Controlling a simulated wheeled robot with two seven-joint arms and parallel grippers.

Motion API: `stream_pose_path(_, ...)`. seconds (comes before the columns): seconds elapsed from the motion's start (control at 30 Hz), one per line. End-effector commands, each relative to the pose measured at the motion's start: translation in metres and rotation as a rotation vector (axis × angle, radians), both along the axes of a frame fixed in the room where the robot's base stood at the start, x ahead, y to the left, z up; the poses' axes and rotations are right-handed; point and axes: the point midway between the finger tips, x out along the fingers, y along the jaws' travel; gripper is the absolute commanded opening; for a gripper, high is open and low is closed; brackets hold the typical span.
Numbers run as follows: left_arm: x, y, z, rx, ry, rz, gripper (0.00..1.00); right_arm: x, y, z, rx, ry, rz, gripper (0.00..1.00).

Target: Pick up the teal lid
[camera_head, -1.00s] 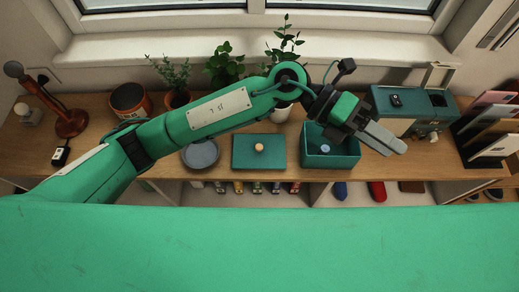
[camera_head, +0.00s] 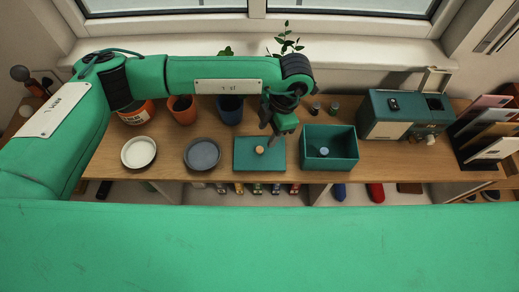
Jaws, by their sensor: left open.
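The teal lid (camera_head: 245,155) lies flat on the wooden counter, with a small round tan knob (camera_head: 260,149) at its middle. My left gripper (camera_head: 272,142) points down just above the lid, close to the right of the knob. Its fingers look small and partly merge with each other, and it holds nothing that I can see. The open teal box (camera_head: 343,164) stands to the right of the lid with a small blue round thing inside. My right gripper is not in view.
A grey-blue dish (camera_head: 202,154) and a white dish (camera_head: 139,152) lie left of the lid. Pots stand behind them, partly behind my arm. A teal and white machine (camera_head: 390,125) and a file rack (camera_head: 490,135) stand at the right. The counter's front edge is just below the lid.

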Motion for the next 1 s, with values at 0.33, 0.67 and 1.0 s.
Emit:
stream_pose_path(0.33, -0.004, 0.008, -0.028, 0.0, 0.003, 0.001, 0.46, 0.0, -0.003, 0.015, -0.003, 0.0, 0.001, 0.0)
stream_pose_path(0.67, -0.009, 0.02, -0.065, 0.0, 0.004, 0.002, 0.46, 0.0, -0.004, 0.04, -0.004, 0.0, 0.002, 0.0)
stream_pose_path(1.0, -0.009, 0.021, -0.074, -0.002, 0.001, 0.001, 0.42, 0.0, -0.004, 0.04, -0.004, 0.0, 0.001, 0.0)
